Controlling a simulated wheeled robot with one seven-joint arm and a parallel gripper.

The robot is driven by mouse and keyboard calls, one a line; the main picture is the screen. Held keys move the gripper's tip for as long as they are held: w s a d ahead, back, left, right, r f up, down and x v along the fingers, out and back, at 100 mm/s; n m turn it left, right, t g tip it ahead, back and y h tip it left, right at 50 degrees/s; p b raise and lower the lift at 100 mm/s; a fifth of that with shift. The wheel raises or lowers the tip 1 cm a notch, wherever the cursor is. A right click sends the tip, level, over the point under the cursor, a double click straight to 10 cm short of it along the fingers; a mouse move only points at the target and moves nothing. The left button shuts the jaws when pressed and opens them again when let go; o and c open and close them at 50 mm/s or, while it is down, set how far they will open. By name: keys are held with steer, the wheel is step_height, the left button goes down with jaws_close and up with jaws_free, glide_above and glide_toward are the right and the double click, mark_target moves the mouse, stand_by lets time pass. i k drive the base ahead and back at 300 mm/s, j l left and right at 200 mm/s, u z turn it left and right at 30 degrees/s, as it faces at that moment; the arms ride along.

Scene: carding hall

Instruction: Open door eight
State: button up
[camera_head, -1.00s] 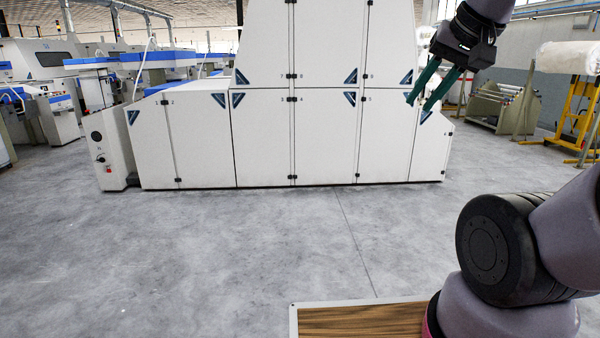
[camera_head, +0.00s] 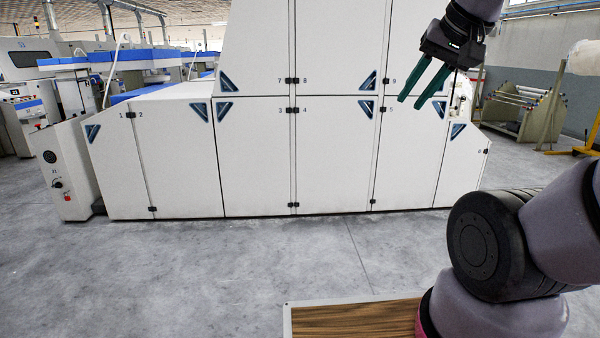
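Door eight (camera_head: 338,45) is a white upper panel of the big machine, right of the vertical seam with the labels 7 and 8. It looks shut. Its top lies outside the frame. A dark blue triangular recess (camera_head: 368,81) sits at its lower right corner, and a black hinge-like fitting (camera_head: 292,81) is at its lower left. My gripper (camera_head: 411,102) hangs at the upper right, pointing down and left, in front of the panels marked 9 and 5. Its two green fingers are apart with nothing between them. It appears well short of the machine.
Lower white doors, such as door four (camera_head: 335,155), look shut. A control post (camera_head: 60,165) stands at the machine's left end. Grey floor (camera_head: 200,270) lies open before the machine. A wood-topped board (camera_head: 350,322) is at the bottom. A roller rack (camera_head: 525,115) stands at right.

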mark_target(339, 43)
steer(key=i, duration=2.1)
steer(key=i+z, duration=0.15)
steer(key=i, duration=0.35)
steer(key=i+j+z, duration=0.1)
steer(key=i, duration=0.45)
steer(key=i+j+z, duration=0.15)
steer(key=i, duration=0.35)
steer(key=i+j+z, duration=0.1)
steer(key=i+j, duration=0.15)
steer(key=i, duration=0.25)
steer(key=i+j+z, duration=0.15)
steer(key=i, duration=0.35)
steer(key=j, duration=0.1)
